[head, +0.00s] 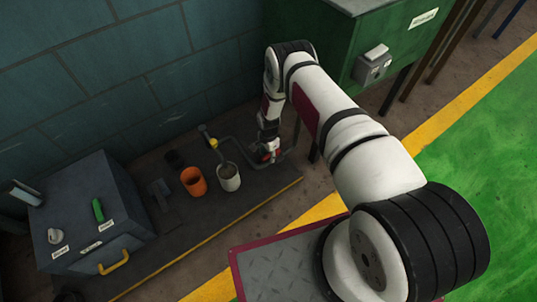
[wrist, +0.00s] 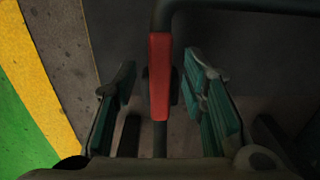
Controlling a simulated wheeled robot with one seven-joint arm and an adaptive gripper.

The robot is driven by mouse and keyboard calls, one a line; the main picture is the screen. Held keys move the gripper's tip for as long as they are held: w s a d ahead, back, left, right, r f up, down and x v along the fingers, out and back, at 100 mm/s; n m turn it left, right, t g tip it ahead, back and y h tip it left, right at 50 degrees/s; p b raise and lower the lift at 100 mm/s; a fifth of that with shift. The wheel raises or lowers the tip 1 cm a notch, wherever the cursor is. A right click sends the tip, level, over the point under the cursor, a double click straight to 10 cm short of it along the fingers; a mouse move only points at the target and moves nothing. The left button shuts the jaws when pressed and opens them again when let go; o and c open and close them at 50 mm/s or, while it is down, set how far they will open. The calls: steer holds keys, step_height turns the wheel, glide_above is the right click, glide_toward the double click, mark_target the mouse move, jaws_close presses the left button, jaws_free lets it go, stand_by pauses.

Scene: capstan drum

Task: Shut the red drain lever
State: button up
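The red drain lever (wrist: 160,75) shows in the wrist view as a red sleeve on a dark pipe-like bar, upright in the picture. My gripper (wrist: 160,82) is open, with one teal-padded finger on each side of the red sleeve. Gaps show between the sleeve and both fingers, so neither appears to touch it. In the head view my gripper (head: 267,152) is low by the grey piping near the wall. A small red patch shows there, but my wrist hides most of the lever.
A pale pot (head: 229,178) and an orange pot (head: 194,182) stand left of my gripper. A yellow-marked pipe fitting (head: 213,143) is behind them. A grey cabinet (head: 125,205) stands at the left, a green cabinet (head: 335,60) behind my arm. A yellow-edged dark platform (head: 235,215) lies beneath.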

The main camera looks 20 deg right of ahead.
jaws_close()
